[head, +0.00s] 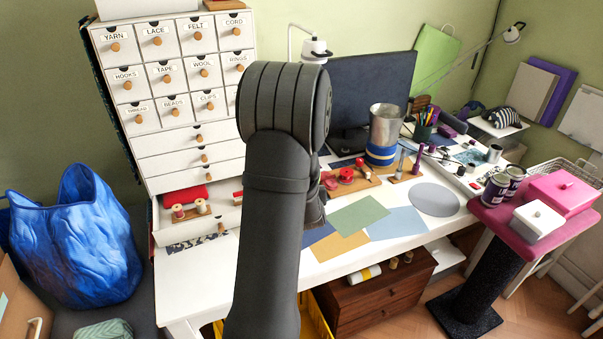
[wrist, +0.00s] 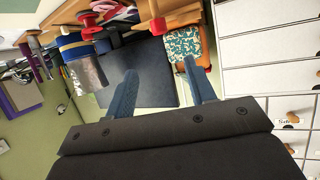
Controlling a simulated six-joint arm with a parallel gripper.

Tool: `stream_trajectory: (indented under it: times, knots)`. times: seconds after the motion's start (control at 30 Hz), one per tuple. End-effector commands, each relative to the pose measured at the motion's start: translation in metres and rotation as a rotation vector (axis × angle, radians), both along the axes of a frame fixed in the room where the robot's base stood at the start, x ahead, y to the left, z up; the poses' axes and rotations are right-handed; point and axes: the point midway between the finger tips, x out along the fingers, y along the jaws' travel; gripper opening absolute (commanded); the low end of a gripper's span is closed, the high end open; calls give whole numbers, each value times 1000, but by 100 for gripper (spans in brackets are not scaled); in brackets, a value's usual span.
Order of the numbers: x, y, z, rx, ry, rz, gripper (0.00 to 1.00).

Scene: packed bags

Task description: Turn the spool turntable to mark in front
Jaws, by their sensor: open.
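My gripper shows in the wrist view (wrist: 160,84), open, with its two blue-grey fingers apart and nothing between them. In the head view my own dark arm hides it. Red spools (head: 346,175) stand on a wooden piece (head: 362,184) on the white table, just right of my arm. Red spools also show near the top of the wrist view (wrist: 91,27), beyond the fingers and apart from them. I cannot tell for sure which piece is the spool turntable, since my arm covers part of this area. No mark on it can be made out.
A metal canister with a blue band (head: 383,140) stands beside the spools, before the dark monitor (head: 375,88). A white drawer cabinet (head: 185,110) is at left, with one drawer open. Flat coloured sheets (head: 358,214) and a grey disc (head: 434,199) lie toward the table's front.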

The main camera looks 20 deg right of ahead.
Motion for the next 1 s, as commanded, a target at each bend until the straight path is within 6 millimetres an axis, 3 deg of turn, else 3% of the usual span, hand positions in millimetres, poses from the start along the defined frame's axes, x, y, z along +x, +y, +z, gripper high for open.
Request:
stream_trajectory:
  times: [0.17, 0.8, 1.0]
  knots:
    - [17, -6, -9, 0, 2, 2, 50]
    - [127, -42, -56, -2, 0, 2, 50]
    - [146, -49, -64, -1, 0, 0, 50]
